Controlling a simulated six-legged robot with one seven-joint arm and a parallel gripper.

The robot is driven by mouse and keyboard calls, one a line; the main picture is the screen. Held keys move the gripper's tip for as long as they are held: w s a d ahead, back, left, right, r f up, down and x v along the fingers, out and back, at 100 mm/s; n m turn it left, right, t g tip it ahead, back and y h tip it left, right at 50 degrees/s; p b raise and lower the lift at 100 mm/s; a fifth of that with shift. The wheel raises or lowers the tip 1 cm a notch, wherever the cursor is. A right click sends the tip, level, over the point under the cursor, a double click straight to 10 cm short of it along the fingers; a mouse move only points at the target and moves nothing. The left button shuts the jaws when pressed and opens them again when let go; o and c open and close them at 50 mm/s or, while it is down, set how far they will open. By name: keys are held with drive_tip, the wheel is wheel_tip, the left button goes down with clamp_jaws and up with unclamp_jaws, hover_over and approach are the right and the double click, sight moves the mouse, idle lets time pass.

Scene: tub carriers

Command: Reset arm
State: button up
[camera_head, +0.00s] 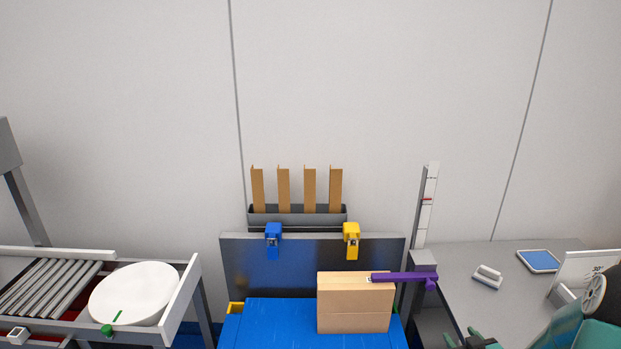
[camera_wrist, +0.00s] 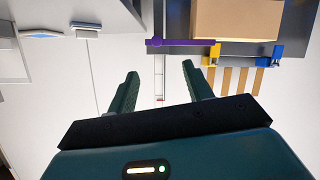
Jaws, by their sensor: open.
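My gripper (camera_wrist: 160,69) shows in the wrist view with its two dark green fingers spread well apart. Nothing is between the fingers. The wrist view is upside down relative to the head view. In the head view my teal arm reaches in at the lower right, and part of my gripper (camera_head: 468,342) shows at the bottom edge, low in front of the grey side table (camera_head: 455,272). A cardboard box (camera_head: 355,305) stands on the blue surface (camera_head: 270,325), to the left of my gripper and apart from it. The box also shows in the wrist view (camera_wrist: 238,20).
A purple bar (camera_head: 405,278) reaches across the box's top. A gauge post (camera_head: 427,205) stands behind. The side table holds a white-and-grey block (camera_head: 487,277), a blue-screened tablet (camera_head: 539,260) and a sign (camera_head: 585,272). A roller conveyor (camera_head: 45,285) with a white disc (camera_head: 133,293) is left.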

drive_tip(key=s+a+r+m+g+h, duration=0.1)
drive_tip(key=s+a+r+g, duration=0.15)
drive_tip(key=a+r, duration=0.45)
drive_tip(key=s+a+r+g+h, duration=0.2)
drive_tip(key=s+a+r, duration=0.1)
drive_tip(key=r, duration=0.8)
drive_tip(key=s+a+r+g+y, duration=0.1)
drive_tip(key=s+a+r+g, duration=0.1)
drive_tip(key=s+a, duration=0.4)
drive_tip(key=s+a+r+m+g+y, duration=0.1)
drive_tip(key=s+a+r, duration=0.4)
drive_tip(key=s, duration=0.6)
drive_tip(key=shift+s+a+g+y, duration=0.35)
drive_tip(key=shift+a+y, duration=0.25)
drive_tip(key=shift+a, duration=0.3)
